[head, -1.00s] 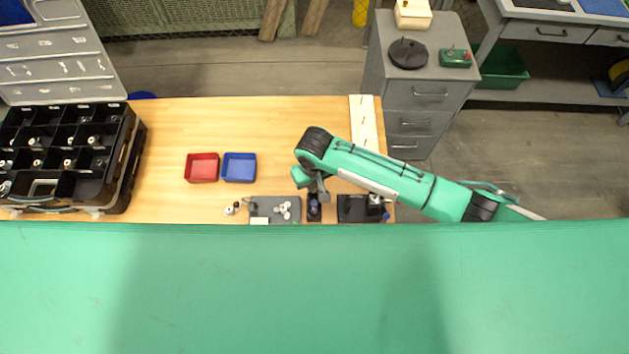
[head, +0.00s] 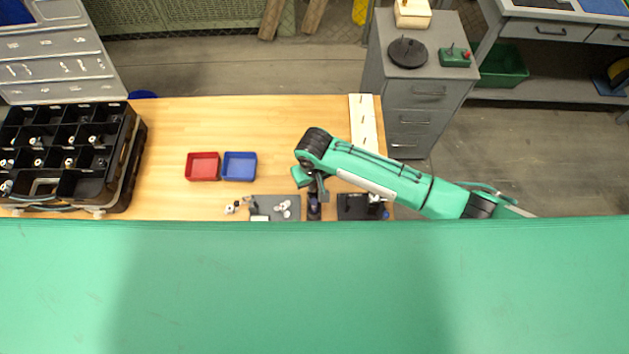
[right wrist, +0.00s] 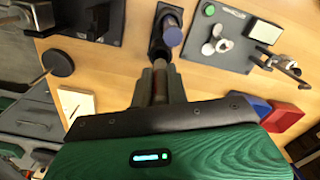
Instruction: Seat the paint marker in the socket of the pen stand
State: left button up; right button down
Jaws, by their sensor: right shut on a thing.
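My right gripper (right wrist: 160,85) is shut on a slim brownish cylinder with a reddish part, which I take to be the paint marker (right wrist: 160,78). Much of it is hidden between the fingers. In the head view, my right gripper (head: 319,191) hangs over the table's near edge. Just beyond the fingertips in the right wrist view is a small black stand (right wrist: 158,46), with a blue-topped dark cylinder (right wrist: 172,36) at it. The stand also shows in the head view (head: 314,212). I cannot tell whether the held marker touches the stand. My left gripper is out of view.
A grey plate with white knobs (head: 262,203) lies left of the stand, and a black fixture (head: 352,207) lies right of it. Red (head: 203,167) and blue (head: 239,167) trays stand farther back. A black compartment crate (head: 118,180) fills the left. The middle tabletop is clear.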

jog(key=shift+f, duration=0.15)
jog(key=shift+f, duration=0.55)
jog(key=shift+f, duration=0.3)
jog(key=shift+f, duration=0.35)
jog(key=shift+f+b, duration=0.35)
jog(key=shift+f, duration=0.15)
dwell(0.3)
jog(key=shift+f, duration=0.2)
jog(key=shift+f, duration=0.25)
dwell(0.5)
